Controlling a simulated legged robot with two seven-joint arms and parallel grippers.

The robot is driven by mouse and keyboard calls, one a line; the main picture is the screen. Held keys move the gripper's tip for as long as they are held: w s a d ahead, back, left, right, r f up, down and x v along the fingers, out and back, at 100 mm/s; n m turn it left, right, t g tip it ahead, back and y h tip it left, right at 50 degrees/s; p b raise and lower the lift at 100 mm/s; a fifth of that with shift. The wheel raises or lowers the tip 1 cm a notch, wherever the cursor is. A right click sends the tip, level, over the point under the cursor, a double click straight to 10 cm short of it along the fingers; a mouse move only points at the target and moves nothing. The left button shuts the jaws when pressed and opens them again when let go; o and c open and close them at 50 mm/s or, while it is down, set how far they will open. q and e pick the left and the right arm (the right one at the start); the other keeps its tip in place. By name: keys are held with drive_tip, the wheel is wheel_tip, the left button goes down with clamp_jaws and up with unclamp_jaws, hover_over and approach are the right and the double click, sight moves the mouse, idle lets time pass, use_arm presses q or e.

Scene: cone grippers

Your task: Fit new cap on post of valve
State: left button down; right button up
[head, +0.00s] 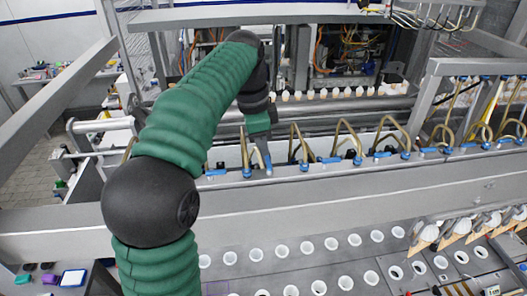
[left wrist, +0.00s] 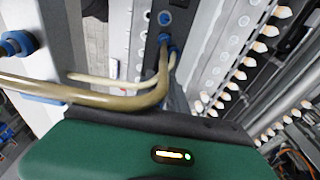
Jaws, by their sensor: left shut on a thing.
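My left arm comes in from the left in the head view and reaches down to the row of valves. My left gripper (head: 264,158) is shut on a small blue cap, which shows only in part at the fingertips. The gripper is close over the row of blue-fitted valves (head: 304,165) with tan looped hoses. The post under the gripper is hidden, so I cannot tell whether cap and post touch. In the left wrist view, a blue fitting (left wrist: 165,18) and a tan hose (left wrist: 110,97) show beyond my green gripper body. My right gripper is not in view.
A long grey rail (head: 330,190) runs in front of the valves. Below it is a plate with rows of white-rimmed holes (head: 282,251). A row of pale cones (head: 322,94) stands behind. Hose loops (head: 347,130) rise close beside my left gripper.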

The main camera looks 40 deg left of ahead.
use_arm(q)
drive_tip(key=shift+f+b, duration=0.4)
drive_tip(key=shift+f, duration=0.3)
idle(0.5)
drive_tip(key=c, duration=1.5)
unclamp_jaws()
drive_tip(key=shift+o, duration=1.2)
drive_tip(key=shift+s, duration=0.1)
drive_tip(key=shift+s+d+r, duration=0.1)
drive_tip(key=shift+d+r, duration=0.1)
drive_tip(key=shift+d, duration=0.05)
drive_tip(key=shift+a, duration=0.15)
drive_tip(key=shift+o, duration=0.6)
